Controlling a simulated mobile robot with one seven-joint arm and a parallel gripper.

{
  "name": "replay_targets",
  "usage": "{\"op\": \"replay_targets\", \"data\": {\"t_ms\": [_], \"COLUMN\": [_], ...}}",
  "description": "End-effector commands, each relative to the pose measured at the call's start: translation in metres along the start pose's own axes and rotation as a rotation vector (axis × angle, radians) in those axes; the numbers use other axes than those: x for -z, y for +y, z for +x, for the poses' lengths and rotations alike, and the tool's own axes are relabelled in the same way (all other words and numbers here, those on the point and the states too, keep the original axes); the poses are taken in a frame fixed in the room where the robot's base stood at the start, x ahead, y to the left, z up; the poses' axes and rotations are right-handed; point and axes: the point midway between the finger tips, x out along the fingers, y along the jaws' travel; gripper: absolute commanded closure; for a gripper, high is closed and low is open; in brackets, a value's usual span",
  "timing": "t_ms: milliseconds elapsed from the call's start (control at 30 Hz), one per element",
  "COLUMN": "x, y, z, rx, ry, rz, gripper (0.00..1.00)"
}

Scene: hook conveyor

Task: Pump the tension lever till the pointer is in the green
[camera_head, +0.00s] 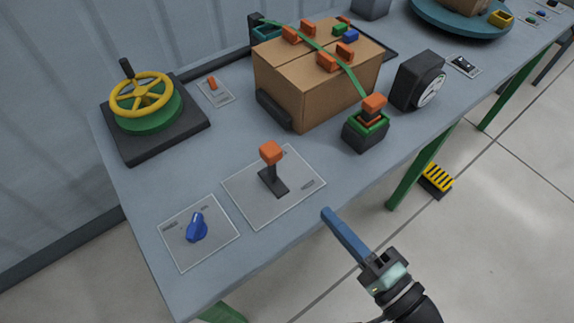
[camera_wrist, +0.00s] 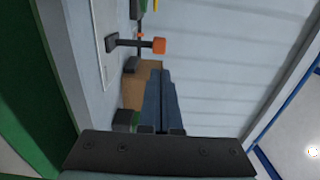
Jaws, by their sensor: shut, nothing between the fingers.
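A green strap (camera_head: 323,50) crosses a cardboard box (camera_head: 300,85) and runs down to a black-and-green tensioner (camera_head: 366,134) with an orange-topped lever (camera_head: 373,104). My gripper (camera_head: 328,212) is shut and empty, with blue fingers (camera_wrist: 161,98) beyond the table's front edge, touching neither lever.
A blue knob (camera_head: 196,228) sits on a plate at the front left. A yellow handwheel (camera_head: 141,92) stands at the back left. Orange clips lie on the box. A turntable (camera_head: 470,18) is at the far right.

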Motion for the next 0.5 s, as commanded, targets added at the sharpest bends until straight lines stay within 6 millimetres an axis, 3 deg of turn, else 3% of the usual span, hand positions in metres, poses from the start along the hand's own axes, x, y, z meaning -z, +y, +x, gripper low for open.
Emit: {"op": "replay_targets", "data": {"t_ms": [500], "x": [-0.001], "y": [-0.002], "z": [0.104], "rx": [-0.001], "ry": [-0.004], "rz": [-0.001], "gripper": [1.0]}}
